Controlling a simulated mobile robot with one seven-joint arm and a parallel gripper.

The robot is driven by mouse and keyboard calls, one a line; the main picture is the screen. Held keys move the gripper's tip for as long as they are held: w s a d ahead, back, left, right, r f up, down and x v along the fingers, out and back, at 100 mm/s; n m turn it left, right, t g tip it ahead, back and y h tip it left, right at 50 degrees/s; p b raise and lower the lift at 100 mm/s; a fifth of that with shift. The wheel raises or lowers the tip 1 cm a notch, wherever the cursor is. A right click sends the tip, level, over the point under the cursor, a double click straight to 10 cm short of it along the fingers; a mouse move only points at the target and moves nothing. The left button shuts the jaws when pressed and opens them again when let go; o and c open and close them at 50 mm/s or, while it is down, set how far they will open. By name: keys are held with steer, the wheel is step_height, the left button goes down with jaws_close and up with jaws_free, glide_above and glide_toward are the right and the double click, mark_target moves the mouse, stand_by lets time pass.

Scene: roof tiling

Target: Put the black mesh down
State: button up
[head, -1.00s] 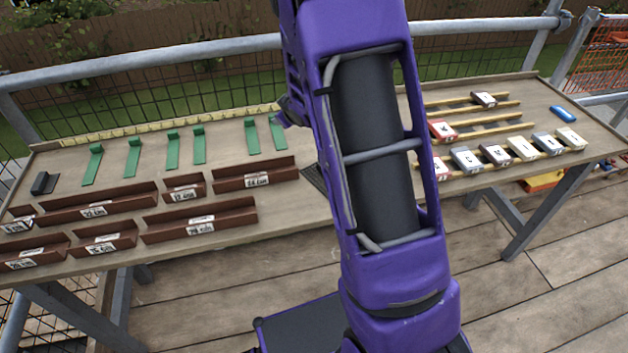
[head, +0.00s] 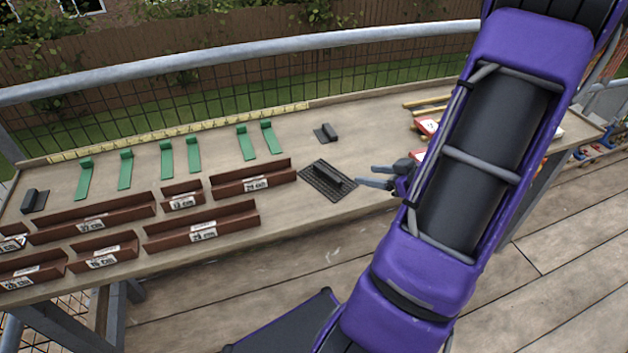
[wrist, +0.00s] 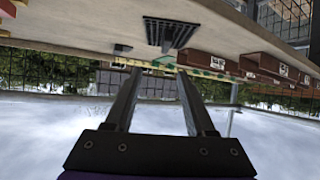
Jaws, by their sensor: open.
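The black mesh (head: 319,186) is a dark square grid with a raised bar handle. It lies flat on the table, right of the brown trays. It also shows in the wrist view (wrist: 168,32), near the top of the picture. My gripper (head: 360,177) is open and empty, just to the right of the mesh in the head view and apart from it. In the wrist view the two fingers (wrist: 158,85) are spread with nothing between them.
The table (head: 365,140) also holds green L-shaped pieces (head: 166,160), brown labelled trays (head: 200,228) and a small black block (head: 327,132) behind the mesh. Another black block (head: 34,200) stands at the far left. A rail (head: 240,50) runs behind. My arm hides much of the right side.

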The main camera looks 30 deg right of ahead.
steer(key=s, duration=0.2)
steer(key=b, duration=0.3)
glide_toward(328, 173)
steer(key=shift+y, duration=0.3)
steer(key=x, duration=0.4)
steer(key=shift+w+d+f, duration=0.1)
steer(key=shift+d+f, duration=0.05)
steer(key=shift+f, duration=0.25)
steer(key=shift+r+b+x, duration=0.1)
steer(key=shift+b+x, duration=0.3)
steer(key=shift+x, duration=1.05)
steer(key=shift+r+b+x, duration=0.15)
steer(key=shift+b+x, duration=0.2)
steer(key=shift+x, duration=1.15)
steer(key=shift+w+d, duration=0.1)
jaws_close()
